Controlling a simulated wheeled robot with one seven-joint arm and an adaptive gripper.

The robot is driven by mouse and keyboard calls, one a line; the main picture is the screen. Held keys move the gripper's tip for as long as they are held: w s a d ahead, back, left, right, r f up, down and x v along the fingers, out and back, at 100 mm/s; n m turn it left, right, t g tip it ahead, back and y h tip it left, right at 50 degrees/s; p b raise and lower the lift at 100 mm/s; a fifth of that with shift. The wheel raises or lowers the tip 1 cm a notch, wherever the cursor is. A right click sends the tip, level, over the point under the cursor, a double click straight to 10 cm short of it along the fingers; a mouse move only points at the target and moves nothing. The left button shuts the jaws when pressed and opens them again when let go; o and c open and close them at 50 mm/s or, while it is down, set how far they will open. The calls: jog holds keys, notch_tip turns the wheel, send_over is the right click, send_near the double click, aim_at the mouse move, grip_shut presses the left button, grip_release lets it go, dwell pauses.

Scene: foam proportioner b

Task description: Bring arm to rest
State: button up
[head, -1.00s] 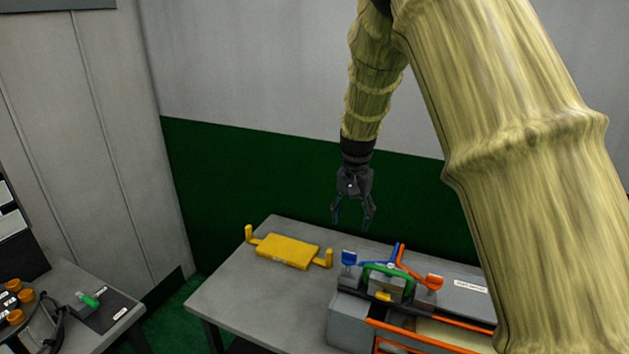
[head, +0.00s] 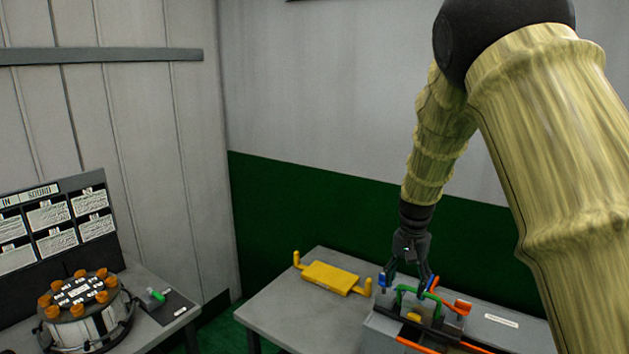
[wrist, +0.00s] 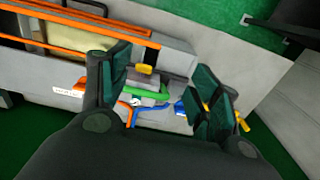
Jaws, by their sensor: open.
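My gripper (head: 408,276) hangs fingers-down at the fixture with the green handle (head: 419,293). Its fingers are open and nothing shows held between them. In the wrist view the two dark green finger pads (wrist: 165,82) stand apart, with the green handle (wrist: 148,94), a grey block and a yellow tab (wrist: 144,69) seen between them. A blue lever (wrist: 180,108) shows close to the right-hand finger. The exact height of the fingers above the fixture cannot be told.
A yellow tray with upright handles (head: 331,278) lies on the grey table (head: 285,308). Orange rails (wrist: 60,42) run along the fixture. At left, a round device with orange knobs (head: 80,298) stands on another table before a board of labels (head: 52,222). Walls stand behind.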

jog(key=s+d+f+n+b, duration=0.1)
jog(key=s+f, duration=0.4)
jog(key=f, duration=0.5)
jog(key=s+f+n+b, duration=0.1)
jog(key=s+f, duration=0.4)
jog(key=f, duration=0.5)
jog(key=s+d+f+n, duration=0.1)
jog(key=s+f, duration=0.4)
jog(key=f, duration=0.5)
jog(key=s+a+f+n+b, duration=0.1)
jog(key=s+f, duration=0.3)
jog(key=s, duration=0.6)
jog(key=s+a+f+n+b, duration=0.1)
jog(key=s+f, duration=0.4)
jog(key=s, duration=0.6)
jog(key=s+a+f+n+b, duration=0.1)
jog(key=s+f, duration=0.4)
jog(key=s, duration=0.5)
jog(key=shift+s+f, duration=0.2)
jog(key=shift+f, duration=0.05)
